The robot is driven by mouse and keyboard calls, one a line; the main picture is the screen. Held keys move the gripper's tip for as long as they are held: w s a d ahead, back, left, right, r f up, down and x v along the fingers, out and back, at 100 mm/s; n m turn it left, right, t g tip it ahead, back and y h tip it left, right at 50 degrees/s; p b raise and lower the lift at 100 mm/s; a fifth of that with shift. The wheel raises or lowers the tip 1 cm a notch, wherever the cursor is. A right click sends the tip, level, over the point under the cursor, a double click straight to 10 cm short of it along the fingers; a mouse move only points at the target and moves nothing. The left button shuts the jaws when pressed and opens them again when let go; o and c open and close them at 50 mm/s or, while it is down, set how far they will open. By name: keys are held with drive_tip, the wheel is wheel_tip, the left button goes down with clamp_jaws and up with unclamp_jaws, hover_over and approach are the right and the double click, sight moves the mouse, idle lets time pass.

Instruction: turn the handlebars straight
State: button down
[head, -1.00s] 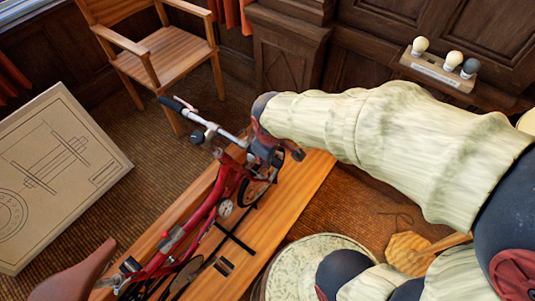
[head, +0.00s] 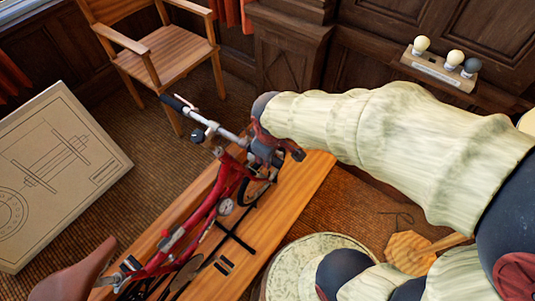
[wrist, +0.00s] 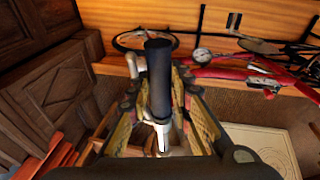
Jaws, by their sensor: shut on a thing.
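A red bicycle (head: 205,215) stands over a long wooden bench in the head view. Its handlebars (head: 220,130) run across the front, from a black left grip (head: 174,103) down to the right side. My gripper (head: 268,150) is at the right end of the bar. In the wrist view my gripper (wrist: 160,105) is shut around a black handlebar grip (wrist: 159,70), with a finger on each side. The front wheel (head: 258,190) is partly hidden below the bar, so its exact angle is hard to tell. A brown saddle (head: 78,277) is at the rear.
The wooden bench (head: 310,175) lies under the bicycle. A wooden chair (head: 165,55) stands behind the left grip. A large drawing board (head: 65,165) leans at left. A small shelf with bulbs (head: 438,70) is on the panelled wall. A round pale-topped stool (head: 290,265) is at the lower middle.

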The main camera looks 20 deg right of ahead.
drive_tip(key=shift+r, duration=0.1)
drive_tip(key=c, duration=1.9)
unclamp_jaws()
drive_tip(key=v, duration=1.2)
drive_tip(key=shift+c, duration=0.4)
